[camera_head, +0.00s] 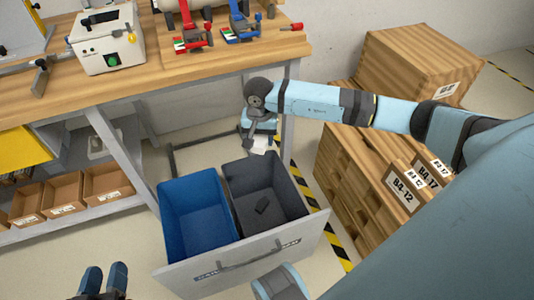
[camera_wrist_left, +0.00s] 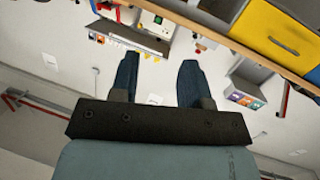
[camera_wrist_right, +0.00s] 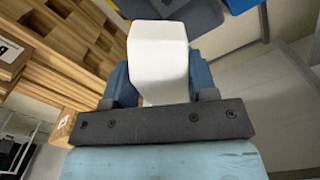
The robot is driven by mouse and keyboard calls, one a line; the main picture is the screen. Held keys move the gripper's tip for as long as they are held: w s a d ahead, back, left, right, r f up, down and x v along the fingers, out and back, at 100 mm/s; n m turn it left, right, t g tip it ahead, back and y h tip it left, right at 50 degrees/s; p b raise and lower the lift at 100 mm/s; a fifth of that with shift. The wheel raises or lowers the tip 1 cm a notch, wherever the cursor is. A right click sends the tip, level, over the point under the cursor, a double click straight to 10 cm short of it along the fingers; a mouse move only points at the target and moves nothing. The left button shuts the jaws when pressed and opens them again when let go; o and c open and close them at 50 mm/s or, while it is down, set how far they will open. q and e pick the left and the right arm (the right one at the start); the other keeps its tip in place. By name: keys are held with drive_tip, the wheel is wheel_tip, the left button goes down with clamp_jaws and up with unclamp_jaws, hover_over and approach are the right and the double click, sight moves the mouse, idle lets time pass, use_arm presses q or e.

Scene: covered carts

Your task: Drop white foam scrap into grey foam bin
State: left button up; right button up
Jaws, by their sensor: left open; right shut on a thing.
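The white foam scrap (camera_wrist_right: 158,62) is a pale block between the fingers of my right gripper (camera_wrist_right: 158,85) in the right wrist view. In the head view, my right gripper (camera_head: 258,146) is shut on it, near the far edge of the grey foam bin (camera_head: 282,188). The scrap shows there as a small white patch (camera_head: 259,149). The grey bin is open-topped, with a small dark piece (camera_head: 263,206) on its floor. My left gripper (camera_head: 104,276) is open and empty at the lower left; its spread fingers also show in the left wrist view (camera_wrist_left: 158,85).
A blue bin (camera_head: 192,210) stands left of the grey one, both in a pulled-out drawer with a pale front (camera_head: 240,262). A wooden workbench (camera_head: 150,85) is behind at the left.

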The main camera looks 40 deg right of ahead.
use_arm(q)
wheel_tip(320, 180, down, 8)
drive_tip(key=d+m+g+h+b, duration=0.1)
drive_tip(key=d+h+b, duration=0.1)
drive_tip(key=b, duration=1)
drive_tip(key=shift+s+b, duration=0.3)
drive_tip(key=shift+s, duration=0.1)
use_arm(e)
drive_tip(key=w+d+f+m, duration=0.1)
drive_tip(key=d+f, duration=0.1)
drive_tip(key=f, duration=0.5)
drive_tip(key=w+d+f+m, duration=0.1)
drive_tip(key=d+f+m, duration=0.1)
drive_tip(key=f, duration=0.6)
drive_tip(key=shift+w+d, duration=0.2)
drive_tip(key=shift+w, duration=0.2)
drive_tip(key=shift+f, duration=0.1)
drive_tip(key=o, duration=1)
drive_tip(key=shift+c, duration=0.2)
use_arm(q)
drive_tip(key=shift+r, duration=0.1)
wheel_tip(320, 180, up, 6)
drive_tip(key=t+p, duration=0.2)
drive_tip(key=p, duration=0.2)
drive_tip(key=shift+a+n+t+p, duration=0.25)
drive_tip(key=shift+n+t+p, duration=0.05)
drive_tip(key=shift+n+p, duration=0.1)
use_arm(e)
wheel_tip(320, 180, up, 14)
